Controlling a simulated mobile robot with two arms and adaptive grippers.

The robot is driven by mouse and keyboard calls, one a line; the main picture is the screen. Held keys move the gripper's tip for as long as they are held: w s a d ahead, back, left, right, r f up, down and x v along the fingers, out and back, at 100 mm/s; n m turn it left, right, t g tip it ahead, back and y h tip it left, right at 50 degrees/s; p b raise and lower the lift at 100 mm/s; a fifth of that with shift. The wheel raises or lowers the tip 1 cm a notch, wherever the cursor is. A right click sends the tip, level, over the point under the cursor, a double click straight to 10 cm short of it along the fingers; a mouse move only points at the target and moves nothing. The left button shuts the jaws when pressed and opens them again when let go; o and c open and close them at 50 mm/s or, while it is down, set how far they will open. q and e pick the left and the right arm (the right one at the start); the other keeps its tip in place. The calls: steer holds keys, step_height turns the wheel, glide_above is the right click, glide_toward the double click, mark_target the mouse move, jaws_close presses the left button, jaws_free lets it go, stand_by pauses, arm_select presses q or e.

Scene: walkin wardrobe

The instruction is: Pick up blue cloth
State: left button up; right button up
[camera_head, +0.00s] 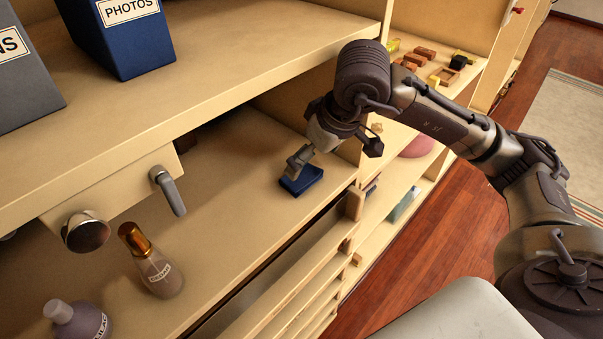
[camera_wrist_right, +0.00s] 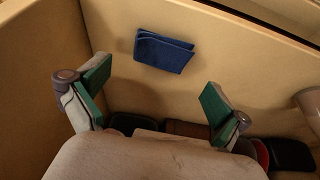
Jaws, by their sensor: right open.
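The blue cloth (camera_head: 302,180) is a small folded piece lying on the wooden shelf, near its front edge and the upright divider. It also shows in the right wrist view (camera_wrist_right: 164,52), flat on the shelf, just beyond and between the fingers. My right gripper (camera_head: 299,163) is over the cloth in the head view, partly covering its far left side. In the right wrist view the gripper (camera_wrist_right: 156,88) has its green-padded fingers wide apart with nothing between them. I cannot tell the exact height over the cloth. My left gripper is not in view.
A perfume bottle (camera_head: 151,262) and a purple bottle (camera_head: 78,320) stand on the same shelf, to the left. A grey hook (camera_head: 168,190) and a round knob (camera_head: 85,232) hang under the upper shelf. A blue PHOTOS box (camera_head: 118,38) stands above. Bare shelf surrounds the cloth.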

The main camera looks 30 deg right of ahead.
mark_target(302, 173)
steer(key=shift+w+f, duration=0.2)
steer(key=shift+f, duration=0.15)
steer(key=x, duration=0.1)
steer(key=p+x, duration=0.1)
steer(key=shift+w+a+f, duration=0.1)
steer(key=shift+a+f, duration=0.15)
steer(key=shift+f, duration=0.1)
steer(key=shift+p+x, duration=0.3)
steer(key=shift+x, duration=0.75)
steer(key=shift+w+f, duration=0.15)
steer(key=c, duration=0.9)
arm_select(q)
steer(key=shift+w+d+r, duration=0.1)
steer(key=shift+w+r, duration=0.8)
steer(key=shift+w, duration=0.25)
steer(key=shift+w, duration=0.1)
arm_select(e)
steer(key=shift+r, duration=0.2)
